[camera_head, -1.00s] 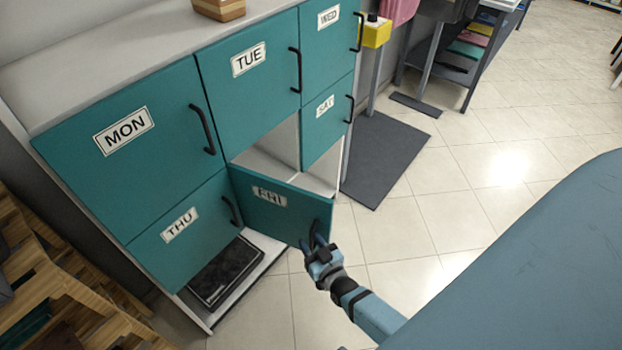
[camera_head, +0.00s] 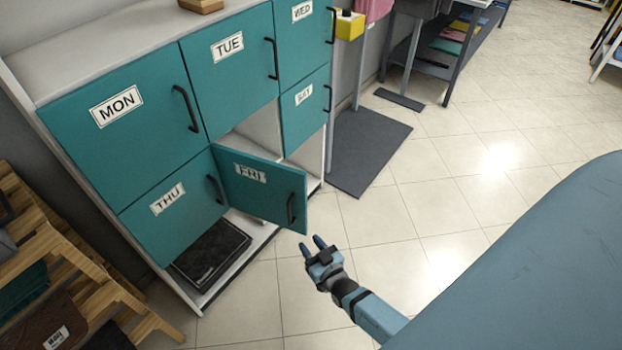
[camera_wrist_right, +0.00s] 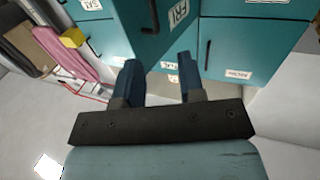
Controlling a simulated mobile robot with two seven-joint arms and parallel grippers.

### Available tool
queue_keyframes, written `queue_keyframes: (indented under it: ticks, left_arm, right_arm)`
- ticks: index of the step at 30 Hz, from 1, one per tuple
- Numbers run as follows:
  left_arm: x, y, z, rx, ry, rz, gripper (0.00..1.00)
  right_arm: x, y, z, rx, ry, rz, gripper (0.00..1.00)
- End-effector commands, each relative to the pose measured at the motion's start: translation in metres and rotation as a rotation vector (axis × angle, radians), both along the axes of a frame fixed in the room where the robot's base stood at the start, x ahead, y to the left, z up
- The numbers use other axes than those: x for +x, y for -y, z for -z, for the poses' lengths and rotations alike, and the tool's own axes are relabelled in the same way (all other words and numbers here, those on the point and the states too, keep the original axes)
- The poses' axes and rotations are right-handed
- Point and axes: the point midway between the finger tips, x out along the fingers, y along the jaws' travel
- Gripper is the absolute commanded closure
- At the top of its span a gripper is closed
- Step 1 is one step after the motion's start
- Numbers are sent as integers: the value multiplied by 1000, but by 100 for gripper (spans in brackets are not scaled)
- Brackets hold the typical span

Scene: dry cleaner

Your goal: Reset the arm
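My right gripper (camera_head: 312,245) is open and empty in the head view, over the tiled floor just right of the FRI door. In the right wrist view its two dark blue fingers (camera_wrist_right: 160,78) stand apart with nothing between them. The teal FRI door (camera_head: 258,190) stands swung open, and its black handle (camera_head: 291,208) is clear of the fingers. The FRI door also shows in the right wrist view (camera_wrist_right: 165,28), beyond the fingers. My left gripper is in neither view.
The teal cabinet's MON (camera_head: 120,110), TUE (camera_head: 228,65), THU (camera_head: 175,205), WED and SAT doors look shut. A wooden rack (camera_head: 60,270) stands at lower left. A dark mat (camera_head: 365,150) lies right of the cabinet. Open tiled floor (camera_head: 450,200) lies to the right.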

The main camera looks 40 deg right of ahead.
Motion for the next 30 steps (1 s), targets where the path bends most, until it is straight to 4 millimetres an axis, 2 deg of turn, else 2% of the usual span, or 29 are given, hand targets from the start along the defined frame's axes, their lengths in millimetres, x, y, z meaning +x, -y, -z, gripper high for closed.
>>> queue_keyframes:
  ticks: [19, 23, 30]
  left_arm:
    - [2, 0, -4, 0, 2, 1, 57]
    - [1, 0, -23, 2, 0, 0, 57]
    - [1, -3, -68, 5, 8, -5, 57]
  right_arm:
    - [-2, -2, -5, -1, -10, -10, 64]
    - [-22, -19, -34, -8, -107, -83, 64]
    - [-97, -73, -114, -35, -423, -262, 64]
